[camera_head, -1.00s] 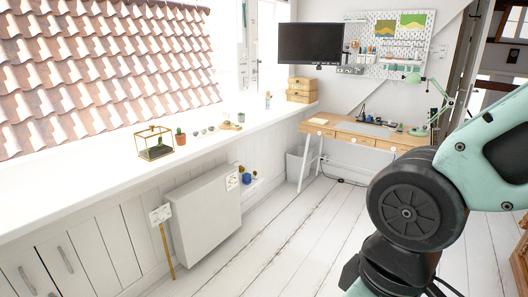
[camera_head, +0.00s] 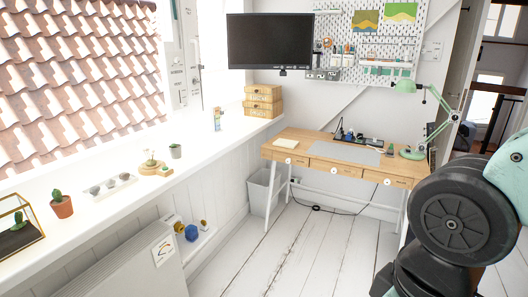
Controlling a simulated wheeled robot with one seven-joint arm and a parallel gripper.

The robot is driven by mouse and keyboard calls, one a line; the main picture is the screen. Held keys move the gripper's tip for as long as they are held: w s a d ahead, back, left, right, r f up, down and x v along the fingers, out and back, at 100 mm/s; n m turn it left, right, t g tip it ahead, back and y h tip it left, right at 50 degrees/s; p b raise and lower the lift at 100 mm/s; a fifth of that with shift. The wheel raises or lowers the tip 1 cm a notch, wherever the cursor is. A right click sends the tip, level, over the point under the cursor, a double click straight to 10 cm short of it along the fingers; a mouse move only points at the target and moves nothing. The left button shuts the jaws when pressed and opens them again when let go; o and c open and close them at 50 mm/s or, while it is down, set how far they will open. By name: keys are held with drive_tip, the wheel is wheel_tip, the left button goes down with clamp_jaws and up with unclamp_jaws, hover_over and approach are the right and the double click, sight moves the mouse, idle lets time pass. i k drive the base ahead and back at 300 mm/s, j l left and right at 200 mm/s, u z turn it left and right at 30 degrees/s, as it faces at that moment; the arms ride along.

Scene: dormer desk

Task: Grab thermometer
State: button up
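I cannot pick out a thermometer for certain. A small narrow coloured item (camera_head: 174,10) sits high on the white window frame at the top left; it is too small to identify. A white card with a dial-like mark (camera_head: 163,250) is at the end of the radiator below the sill. A small upright item (camera_head: 217,117) stands on the far part of the sill; I cannot tell what it is. My gripper is out of view; only a dark and mint-green part of my arm shows at the right.
The white windowsill (camera_head: 120,208) holds a cactus pot (camera_head: 62,206), a glass terrarium (camera_head: 18,232) and wooden boxes (camera_head: 263,100). The wooden desk (camera_head: 300,150) carries a green lamp (camera_head: 412,153). A bin (camera_head: 262,192) stands beside it. The plank floor (camera_head: 310,250) in front is clear.

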sight(214, 111)
drive_tip(key=i+u, duration=0.1)
drive_tip(key=i, duration=0.55)
drive_tip(key=i+l, duration=0.15)
drive_tip(key=i, duration=0.5)
drive_tip(key=i+u, duration=0.15)
drive_tip(key=i, duration=0.5)
drive_tip(key=i+l+u, duration=0.15)
drive_tip(key=i+u, duration=0.25)
drive_tip(key=i+l+u, duration=0.2)
drive_tip(key=u, duration=0.2)
drive_tip(key=i+l+u, duration=0.6)
drive_tip(key=l+u, duration=0.15)
drive_tip(key=i+l+u, duration=0.15)
drive_tip(key=l, duration=0.25)
drive_tip(key=i+l+u, duration=0.15)
drive_tip(key=l, duration=0.25)
